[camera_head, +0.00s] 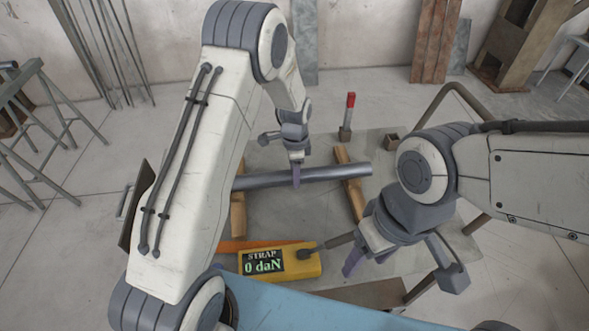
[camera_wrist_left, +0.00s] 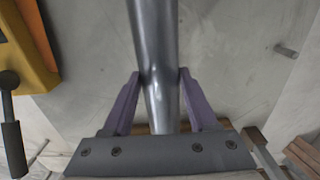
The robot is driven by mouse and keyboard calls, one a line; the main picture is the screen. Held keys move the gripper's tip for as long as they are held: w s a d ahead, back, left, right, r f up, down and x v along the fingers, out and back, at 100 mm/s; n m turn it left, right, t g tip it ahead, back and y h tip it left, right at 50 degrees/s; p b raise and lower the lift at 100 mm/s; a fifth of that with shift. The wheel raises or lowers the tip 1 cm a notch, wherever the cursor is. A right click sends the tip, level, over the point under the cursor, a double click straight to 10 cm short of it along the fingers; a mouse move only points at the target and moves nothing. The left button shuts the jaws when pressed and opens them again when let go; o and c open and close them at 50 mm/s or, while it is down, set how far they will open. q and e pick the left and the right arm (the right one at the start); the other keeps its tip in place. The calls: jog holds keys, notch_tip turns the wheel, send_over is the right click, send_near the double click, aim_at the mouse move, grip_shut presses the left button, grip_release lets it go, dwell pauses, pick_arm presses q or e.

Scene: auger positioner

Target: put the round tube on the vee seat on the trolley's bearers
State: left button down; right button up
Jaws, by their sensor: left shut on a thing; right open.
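The round tube (camera_head: 335,173) is a grey metal pipe lying nearly level across the view. My left gripper (camera_head: 296,178) is shut on it from above, near its middle. In the left wrist view the tube (camera_wrist_left: 155,50) runs between the two purple fingers of my left gripper (camera_wrist_left: 158,78). Two wooden bearers, a right one (camera_head: 355,198) and a left one (camera_head: 238,215), lie under the tube on the trolley's grey bed (camera_head: 300,219). I cannot make out the vee seat or whether the tube touches the bearers. My right gripper (camera_head: 362,258) is open and empty, to the right and nearer.
A yellow box (camera_head: 290,262) reading "STRAP 0 daN" with a dark handle (camera_head: 330,242) stands in front of the tube. A red-topped post (camera_head: 348,112) and a small block (camera_head: 391,142) are behind it. A bent tubular rail (camera_head: 455,88) rises at the right.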

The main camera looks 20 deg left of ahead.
pick_arm(q)
jog(key=shift+c, duration=0.9)
grip_release()
jog(key=shift+f, duration=0.1)
